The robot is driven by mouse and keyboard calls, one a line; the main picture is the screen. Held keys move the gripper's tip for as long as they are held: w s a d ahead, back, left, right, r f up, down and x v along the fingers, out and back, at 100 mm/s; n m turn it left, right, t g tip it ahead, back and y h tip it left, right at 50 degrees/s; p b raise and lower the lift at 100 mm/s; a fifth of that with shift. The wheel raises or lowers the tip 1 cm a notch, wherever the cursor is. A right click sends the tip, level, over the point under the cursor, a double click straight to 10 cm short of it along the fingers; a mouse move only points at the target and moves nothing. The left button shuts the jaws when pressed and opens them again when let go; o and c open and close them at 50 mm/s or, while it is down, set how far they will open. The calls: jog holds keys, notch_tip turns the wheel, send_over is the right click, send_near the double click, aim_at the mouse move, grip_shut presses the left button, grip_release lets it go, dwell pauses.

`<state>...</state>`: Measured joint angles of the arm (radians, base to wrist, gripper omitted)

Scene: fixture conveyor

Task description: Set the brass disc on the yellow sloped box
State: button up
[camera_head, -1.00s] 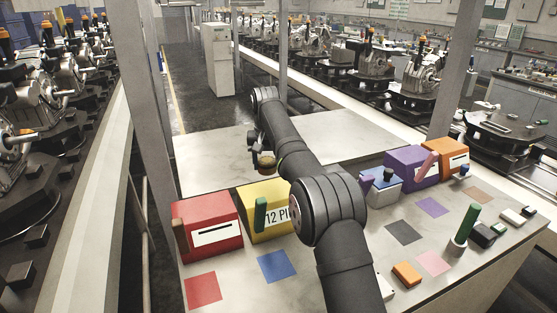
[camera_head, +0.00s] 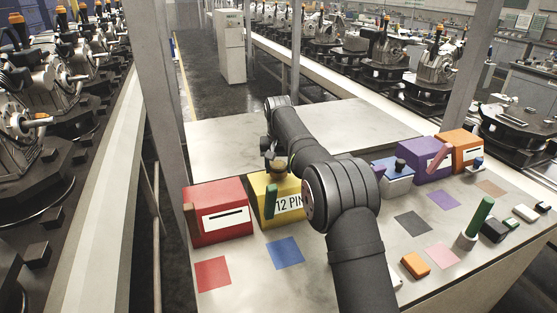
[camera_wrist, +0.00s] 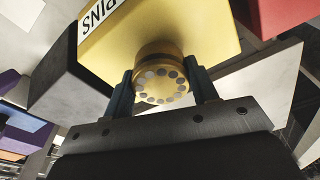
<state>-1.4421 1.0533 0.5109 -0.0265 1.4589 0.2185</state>
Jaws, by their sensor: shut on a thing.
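The yellow sloped box (camera_head: 291,187) stands on the table between the red box and my arm, with a "12 PIN" label on its front. It also shows in the wrist view (camera_wrist: 195,30), behind the disc. The brass disc (camera_wrist: 160,86) has a ring of dark dots on its near face. My gripper (camera_wrist: 162,92) is shut on the disc, one finger on each side. In the head view the disc (camera_head: 279,168) is at the top of the yellow box; whether it touches the box I cannot tell. My arm hides the box's right side.
The red box (camera_head: 219,214) stands close on the left, and a green bar (camera_head: 271,202) is in front of the yellow box. A blue box (camera_head: 397,180), purple box (camera_head: 421,160) and orange box (camera_head: 461,150) stand to the right. Coloured mats and small parts lie in front.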

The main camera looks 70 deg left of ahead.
jog(key=shift+f, duration=0.25)
jog(key=shift+f, duration=0.55)
dwell(0.5)
jog(key=o, duration=1.3)
jog(key=shift+f, duration=0.1)
